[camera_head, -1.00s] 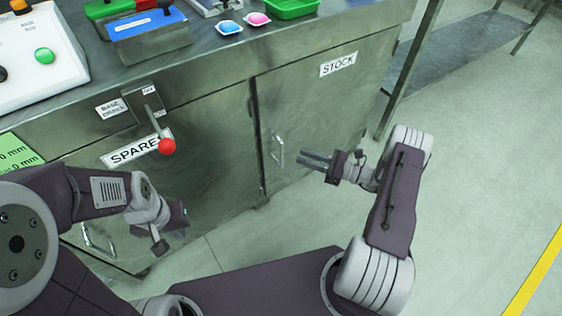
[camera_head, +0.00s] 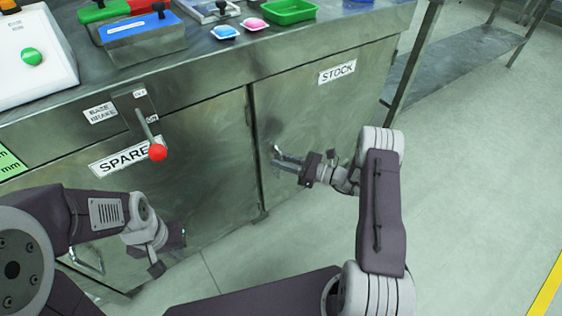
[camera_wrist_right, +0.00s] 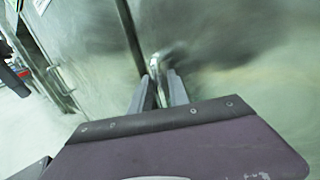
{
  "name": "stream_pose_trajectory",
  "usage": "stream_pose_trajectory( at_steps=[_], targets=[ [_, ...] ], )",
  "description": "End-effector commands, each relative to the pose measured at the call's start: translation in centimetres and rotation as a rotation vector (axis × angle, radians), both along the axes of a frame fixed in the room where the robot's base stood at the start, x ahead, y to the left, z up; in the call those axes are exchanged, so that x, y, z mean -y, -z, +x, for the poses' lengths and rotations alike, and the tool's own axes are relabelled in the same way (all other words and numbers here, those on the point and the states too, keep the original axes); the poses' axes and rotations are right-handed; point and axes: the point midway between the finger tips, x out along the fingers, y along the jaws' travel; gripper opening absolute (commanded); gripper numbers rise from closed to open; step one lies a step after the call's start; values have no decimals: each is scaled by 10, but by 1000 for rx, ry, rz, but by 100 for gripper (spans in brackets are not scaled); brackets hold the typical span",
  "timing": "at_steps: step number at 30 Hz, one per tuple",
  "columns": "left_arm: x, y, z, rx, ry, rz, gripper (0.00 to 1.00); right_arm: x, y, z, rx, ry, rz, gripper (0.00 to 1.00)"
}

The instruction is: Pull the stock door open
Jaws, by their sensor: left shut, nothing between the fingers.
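The stock door (camera_head: 320,115) is the metal cabinet door under the STOCK label (camera_head: 337,70), and it is closed. It also shows in the right wrist view (camera_wrist_right: 215,40). Its handle is a slim metal bar, largely covered by my gripper in the head view; in the right wrist view the handle (camera_wrist_right: 157,68) stands between the fingertips. My right gripper (camera_head: 285,161) is at the handle, its fingers (camera_wrist_right: 158,92) open on either side of it. Whether either finger touches the bar is unclear. My left gripper (camera_head: 170,250) is shut and empty, low before the SPARE door.
The SPARE door (camera_head: 200,150) is left of the stock door. Trays and a control box stand on the worktop (camera_head: 240,55). The floor (camera_head: 460,180) to the right is clear.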

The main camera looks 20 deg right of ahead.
Motion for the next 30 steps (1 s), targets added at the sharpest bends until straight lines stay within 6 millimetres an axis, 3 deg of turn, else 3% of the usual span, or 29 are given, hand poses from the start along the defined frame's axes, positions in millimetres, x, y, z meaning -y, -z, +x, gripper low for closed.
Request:
stream_pose_trajectory(
  at_steps=[1,2,3,30],
  targets=[
    [0,0,0,0,0,0,0,0,0,0,0,0,0,10],
    [0,0,0,0,0,0,0,0,0,0,0,0,0,2],
    [0,0,0,0,0,0,0,0,0,0,0,0,0,0],
    [0,0,0,0,0,0,0,0,0,0,-1,0,1,0]
  ],
)
